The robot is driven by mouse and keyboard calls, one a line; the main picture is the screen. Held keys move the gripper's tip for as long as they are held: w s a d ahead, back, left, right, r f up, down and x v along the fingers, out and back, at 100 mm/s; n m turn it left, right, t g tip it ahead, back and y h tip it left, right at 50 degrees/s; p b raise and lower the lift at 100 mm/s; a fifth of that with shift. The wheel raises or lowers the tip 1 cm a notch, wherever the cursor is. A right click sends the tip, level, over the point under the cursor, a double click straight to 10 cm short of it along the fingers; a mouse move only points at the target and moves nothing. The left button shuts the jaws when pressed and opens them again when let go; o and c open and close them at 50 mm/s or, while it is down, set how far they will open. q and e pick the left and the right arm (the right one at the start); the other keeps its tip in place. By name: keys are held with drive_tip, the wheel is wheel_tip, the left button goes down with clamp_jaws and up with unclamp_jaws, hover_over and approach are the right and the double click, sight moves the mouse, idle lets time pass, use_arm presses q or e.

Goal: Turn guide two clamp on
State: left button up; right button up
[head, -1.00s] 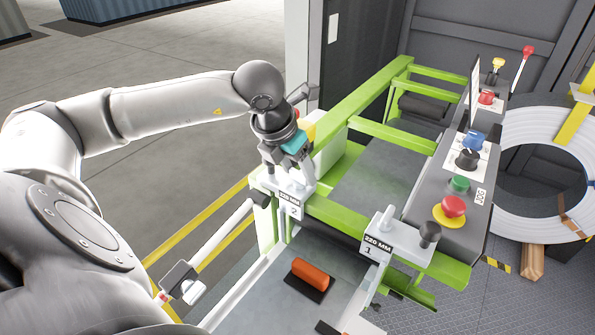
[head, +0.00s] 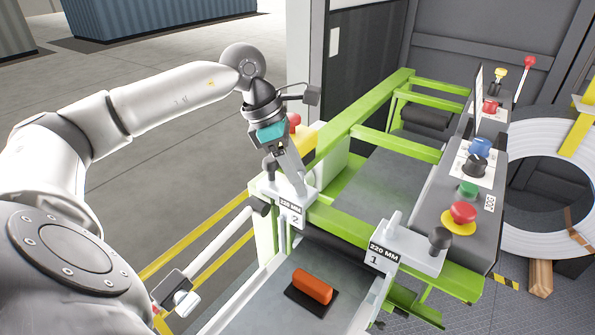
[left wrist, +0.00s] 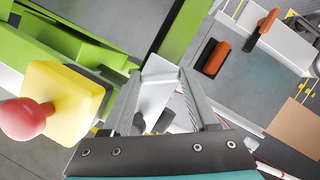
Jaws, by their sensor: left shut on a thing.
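Guide two is the pale block marked "220 MM 2" (head: 291,211) on the green frame's near-left corner. My left gripper (head: 296,186) reaches down onto its top, with the wrist tilted up to the left. It is shut on guide two's clamp, which the fingers mostly hide in the head view. In the left wrist view, pale guide parts and a dark grey piece (left wrist: 165,121) show between the fingers (left wrist: 160,95). Guide one, marked "220 MM 1" (head: 384,254), stands to the right with a black knob (head: 440,237). My right gripper is out of view.
An orange-handled block (head: 312,287) lies on the grey bed between the guides. A control panel (head: 435,213) with coloured buttons stands at right, beside a large white coil (head: 520,135). A red mushroom button on a yellow box (left wrist: 62,100) sits close beside the left gripper.

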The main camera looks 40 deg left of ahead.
use_arm(q)
drive_tip(key=m, duration=0.1)
drive_tip(key=m+g+p, duration=0.1)
drive_tip(key=m, duration=0.1)
drive_tip(key=shift+w+r+m+h, duration=0.15)
drive_tip(key=shift+m+h, duration=0.15)
drive_tip(key=shift+m+g, duration=0.7)
drive_tip(key=shift+m, duration=0.8)
drive_tip(key=o, duration=1.4)
